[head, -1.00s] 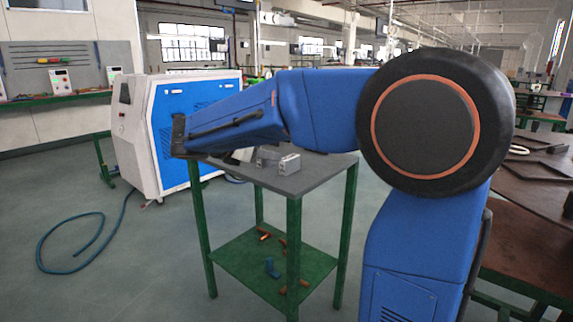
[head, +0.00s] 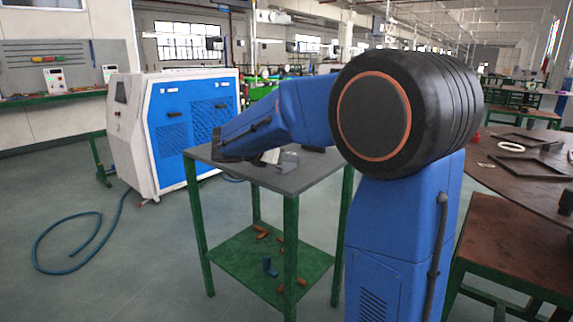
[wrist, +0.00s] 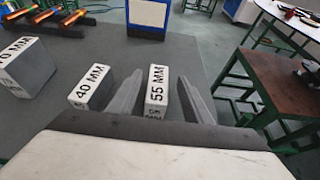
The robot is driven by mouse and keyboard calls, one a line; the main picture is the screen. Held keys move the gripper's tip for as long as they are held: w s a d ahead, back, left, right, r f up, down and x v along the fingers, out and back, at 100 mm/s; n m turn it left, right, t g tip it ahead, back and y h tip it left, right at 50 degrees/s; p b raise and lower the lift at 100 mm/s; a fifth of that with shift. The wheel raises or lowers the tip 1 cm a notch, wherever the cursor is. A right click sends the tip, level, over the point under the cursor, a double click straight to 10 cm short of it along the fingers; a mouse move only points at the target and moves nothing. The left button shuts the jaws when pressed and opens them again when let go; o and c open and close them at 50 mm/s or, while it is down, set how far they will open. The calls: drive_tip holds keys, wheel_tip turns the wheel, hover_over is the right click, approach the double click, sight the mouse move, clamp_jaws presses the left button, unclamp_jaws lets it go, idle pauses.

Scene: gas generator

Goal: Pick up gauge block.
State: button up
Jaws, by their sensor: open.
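In the wrist view, my gripper (wrist: 160,76) is open, with one dark grey finger on each side of a gauge block marked 55 MM (wrist: 156,82). I cannot tell whether the fingers touch it. A gauge block marked 40 MM (wrist: 90,84) stands just left of the left finger. A larger grey block (wrist: 28,72) with a partly cut-off MM label is at the far left. In the head view, my arm reaches over the grey table top (head: 300,182); the fingers and blocks there are small and partly hidden by it.
Orange-handled tools (wrist: 72,20) lie along the table's far left in the wrist view. The green lower shelf (head: 235,262) holds several small parts. A blue and white machine (head: 185,125) stands behind the table, and a brown table (head: 535,170) to the right.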

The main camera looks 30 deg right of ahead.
drive_tip(key=shift+x, duration=2.6)
drive_tip(key=shift+w+a+f, duration=0.1)
drive_tip(key=shift+w+a, duration=0.05)
clamp_jaws()
